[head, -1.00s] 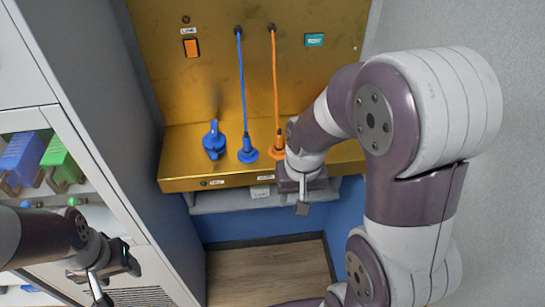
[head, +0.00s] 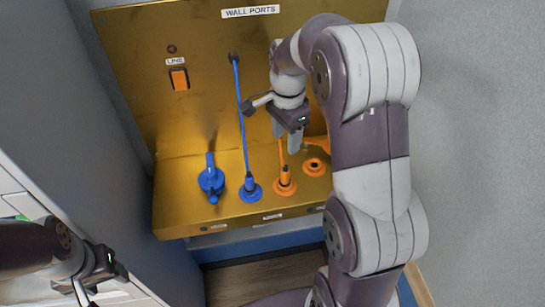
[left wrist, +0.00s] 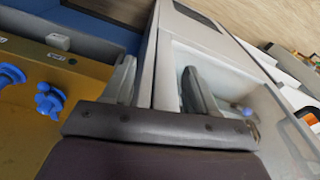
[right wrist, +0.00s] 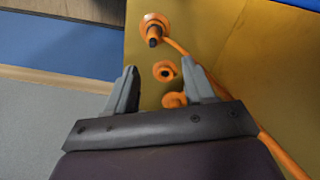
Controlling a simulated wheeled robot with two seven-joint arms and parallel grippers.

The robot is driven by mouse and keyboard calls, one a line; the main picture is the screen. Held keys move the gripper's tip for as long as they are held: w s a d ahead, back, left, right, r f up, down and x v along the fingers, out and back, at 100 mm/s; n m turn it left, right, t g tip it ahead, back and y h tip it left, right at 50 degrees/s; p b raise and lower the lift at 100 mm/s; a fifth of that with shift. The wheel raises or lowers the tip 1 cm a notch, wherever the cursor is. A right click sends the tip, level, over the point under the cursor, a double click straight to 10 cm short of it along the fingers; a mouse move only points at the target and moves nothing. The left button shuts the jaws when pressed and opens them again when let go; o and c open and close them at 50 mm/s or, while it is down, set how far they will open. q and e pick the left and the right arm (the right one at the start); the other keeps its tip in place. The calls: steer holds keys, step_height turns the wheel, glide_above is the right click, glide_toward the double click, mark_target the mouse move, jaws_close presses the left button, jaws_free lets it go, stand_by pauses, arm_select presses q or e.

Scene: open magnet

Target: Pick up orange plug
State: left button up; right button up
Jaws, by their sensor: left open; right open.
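The orange plug (head: 285,182) stands in an orange ring on the gold ledge, and its orange cable runs up behind my right gripper. The right wrist view shows the plug (right wrist: 153,38) at the top, beyond the fingertips. My right gripper (head: 287,146) is open and empty, pointing down above the ledge, apart from the plug. Its two fingers (right wrist: 164,75) frame an empty-looking orange ring (right wrist: 165,71). My left gripper (head: 88,292) is open and empty at the lower left, far from the plug; its fingers also show in the left wrist view (left wrist: 160,70).
A blue plug (head: 250,191) with a blue cable and a blue valve-like part (head: 211,181) stand left of the orange plug. An orange part (head: 318,143) is partly hidden by my right arm. The gold wall panel (head: 140,70) rises behind. A grey cabinet stands left.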

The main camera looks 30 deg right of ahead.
mark_target(286, 166)
steer(key=s+f, duration=0.1)
steer(key=f, duration=0.1)
steer(key=s+f, duration=0.1)
steer(key=f, duration=0.1)
steer(key=shift+s+a, duration=0.1)
steer(key=shift+s, duration=0.1)
steer(key=f+p, duration=0.1)
steer(key=f, duration=0.1)
steer(key=w+f+p, duration=0.1)
steer(key=f, duration=0.2)
steer(key=shift+w+a+f, duration=0.1)
steer(key=shift+w+f, duration=0.05)
steer(key=shift+s+f, duration=0.25)
steer(key=shift+f, duration=1)
steer(key=shift+w+f, duration=0.1)
steer(key=shift+w, duration=0.05)
steer(key=c, duration=0.7)
jaws_close()
arm_select(q)
steer(key=r, duration=0.2)
steer(key=shift+s+r, duration=0.35)
steer(key=shift+s, duration=0.05)
